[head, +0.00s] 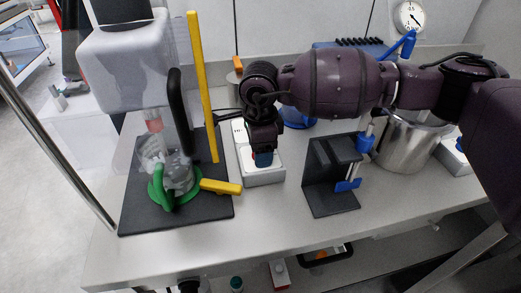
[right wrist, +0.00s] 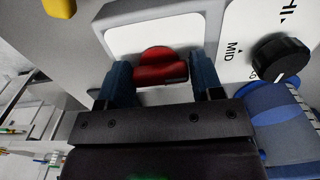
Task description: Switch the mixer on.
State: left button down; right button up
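The mixer (head: 130,65) has a pale housing above a black base with a yellow post, at the left of the bench in the head view. A clear vessel (head: 180,174) with a green clamp sits under it. A white control box (head: 263,177) stands right of the base. In the right wrist view it carries a red switch (right wrist: 163,66) and a black knob (right wrist: 281,58) beside MID and HI marks. My right gripper (head: 263,158) is over the box, pointing down. Its blue fingers (right wrist: 164,80) are apart, either side of the switch, apparently with small gaps. My left gripper is not in view.
A black stand (head: 332,175) with blue clamps is right of the box. A steel pot (head: 408,143) stands further right, partly behind my arm. A yellow handle (head: 221,187) sticks out near the box. The front strip of the bench (head: 270,225) is clear.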

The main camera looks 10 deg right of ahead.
jog(key=c, duration=0.6)
jog(key=shift+r+m+p, duration=0.15)
jog(key=shift+m+p, duration=0.45)
jog(key=shift+m, duration=0.2)
jog(key=m+p, duration=0.3)
jog(key=m, duration=0.2)
jog(key=shift+m, duration=0.3)
jog(key=shift+m+p, duration=0.4)
jog(key=shift+m, duration=0.2)
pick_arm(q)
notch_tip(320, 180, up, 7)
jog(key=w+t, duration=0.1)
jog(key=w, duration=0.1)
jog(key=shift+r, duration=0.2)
pick_arm(e)
jog(key=shift+m, duration=0.3)
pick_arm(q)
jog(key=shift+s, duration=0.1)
pick_arm(e)
jog(key=shift+f, duration=0.2)
